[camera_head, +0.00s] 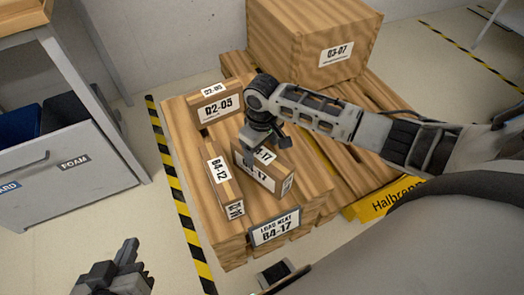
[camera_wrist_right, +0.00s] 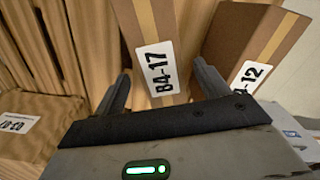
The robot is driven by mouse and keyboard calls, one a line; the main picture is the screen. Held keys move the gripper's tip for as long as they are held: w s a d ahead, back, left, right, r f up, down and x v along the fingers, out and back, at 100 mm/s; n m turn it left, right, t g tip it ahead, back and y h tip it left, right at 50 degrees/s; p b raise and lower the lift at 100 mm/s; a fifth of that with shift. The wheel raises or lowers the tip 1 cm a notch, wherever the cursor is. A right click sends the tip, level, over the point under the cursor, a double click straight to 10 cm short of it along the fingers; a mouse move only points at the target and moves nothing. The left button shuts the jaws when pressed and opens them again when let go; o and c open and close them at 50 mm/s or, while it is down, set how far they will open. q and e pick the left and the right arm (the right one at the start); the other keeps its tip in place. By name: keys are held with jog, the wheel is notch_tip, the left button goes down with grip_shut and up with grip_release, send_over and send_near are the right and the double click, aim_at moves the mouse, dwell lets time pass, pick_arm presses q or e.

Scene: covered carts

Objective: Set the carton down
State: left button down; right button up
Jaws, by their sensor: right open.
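The carton labelled B4-17 (camera_head: 263,174) rests on the wooden pallet (camera_head: 207,237), just behind a sign reading LOAD NEXT B4-17 (camera_head: 275,227). My right gripper (camera_head: 256,147) is right above and behind this carton and hides part of its top. In the right wrist view the open fingers (camera_wrist_right: 163,88) stand on either side of the B4-17 carton (camera_wrist_right: 153,30), with a gap visible. Contact underneath is hidden. My left gripper (camera_head: 118,268) is low at the left, away from the pallet, and its jaws are unclear.
Carton B4-12 (camera_head: 221,182) stands close left of B4-17. A large box 03-07 (camera_head: 310,55) stands at the back. A grey cart (camera_head: 75,185) is at left, and striped tape (camera_head: 176,190) edges the pallet.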

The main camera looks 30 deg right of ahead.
notch_tip(320, 180, up, 8)
jog(key=p, duration=0.2)
jog(key=s+a+f+t+y, duration=0.1)
jog(key=s+a, duration=0.1)
jog(key=a, duration=0.2)
jog(key=s+a+f+t+y, duration=0.1)
jog(key=s+a+t+y, duration=0.1)
jog(key=s+a, duration=0.1)
jog(key=s+a+f+t+y, duration=0.1)
jog(key=s+a+f+y, duration=0.1)
jog(key=a, duration=0.3)
jog(key=shift+s+a+n+t, duration=0.3)
jog(key=shift+a, duration=0.1)
pick_arm(q)
jog(key=r, duration=0.3)
jog(key=shift+s+a+r+t, duration=0.15)
jog(key=shift+s+a+t, duration=0.05)
jog(key=shift+a+t, duration=0.1)
pick_arm(e)
jog(key=s+d+r+m+t+h, duration=0.1)
jog(key=s+d+r+m+t, duration=0.1)
jog(key=s+r+t, duration=0.4)
jog(key=shift+s+d+r+t, duration=0.2)
jog(key=shift+d+r+t, duration=0.45)
jog(key=shift+d, duration=0.15)
